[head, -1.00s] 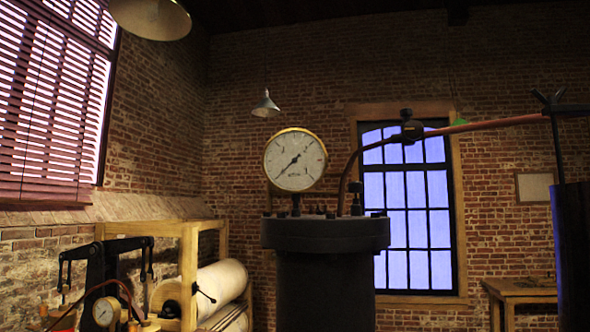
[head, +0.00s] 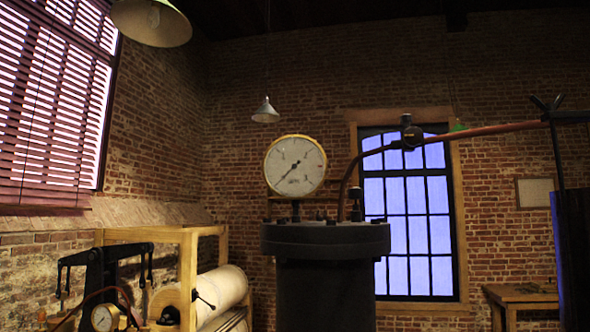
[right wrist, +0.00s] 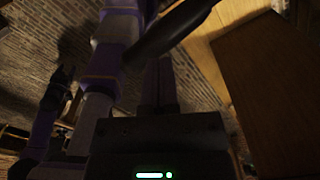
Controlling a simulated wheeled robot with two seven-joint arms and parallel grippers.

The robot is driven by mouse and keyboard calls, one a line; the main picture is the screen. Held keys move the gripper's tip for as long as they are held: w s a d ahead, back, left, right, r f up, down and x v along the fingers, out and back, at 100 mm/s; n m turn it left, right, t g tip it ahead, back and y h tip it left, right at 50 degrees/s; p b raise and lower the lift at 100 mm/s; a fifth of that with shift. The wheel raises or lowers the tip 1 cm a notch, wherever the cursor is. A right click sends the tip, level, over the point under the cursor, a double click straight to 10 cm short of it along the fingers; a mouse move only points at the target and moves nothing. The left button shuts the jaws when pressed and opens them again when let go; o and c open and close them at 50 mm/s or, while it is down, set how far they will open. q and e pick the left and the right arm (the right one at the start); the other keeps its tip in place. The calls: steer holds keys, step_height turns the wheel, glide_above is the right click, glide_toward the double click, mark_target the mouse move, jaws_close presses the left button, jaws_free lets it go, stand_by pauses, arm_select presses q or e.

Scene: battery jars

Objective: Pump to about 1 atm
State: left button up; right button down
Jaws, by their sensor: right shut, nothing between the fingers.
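A large round brass-rimmed gauge (head: 295,165) stands on the flanged lid of a dark cylindrical vessel (head: 325,240) in the middle of the head view. Its needle lies on a diagonal from lower left to upper right; the scale is too small to read. A small gauge (head: 104,318) with a reddish hose sits at lower left, beside a black iron frame (head: 100,270) with hanging arms, partly cut off. My right gripper (right wrist: 158,80) is dark in the right wrist view, shut and empty. My left gripper is not in view.
A reddish pipe (head: 490,129) with a dark valve (head: 411,133) runs from the lid to a dark column (head: 572,250) at right. A wooden rack (head: 187,270) with a pale roll (head: 222,288) stands at left. A wooden table (head: 520,295) is at lower right.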

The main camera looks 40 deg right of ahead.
step_height(320, 180, down, 15)
steer(key=b, duration=1.3)
step_height(320, 180, up, 16)
steer(key=p, duration=1.3)
steer(key=shift+f, duration=0.45)
step_height(320, 180, down, 15)
steer(key=b, duration=1.3)
step_height(320, 180, up, 16)
steer(key=p, duration=1.2)
steer(key=shift+f+p, duration=0.1)
steer(key=shift+p, duration=0.25)
steer(key=shift+f+b, duration=0.35)
steer(key=shift+f, duration=0.1)
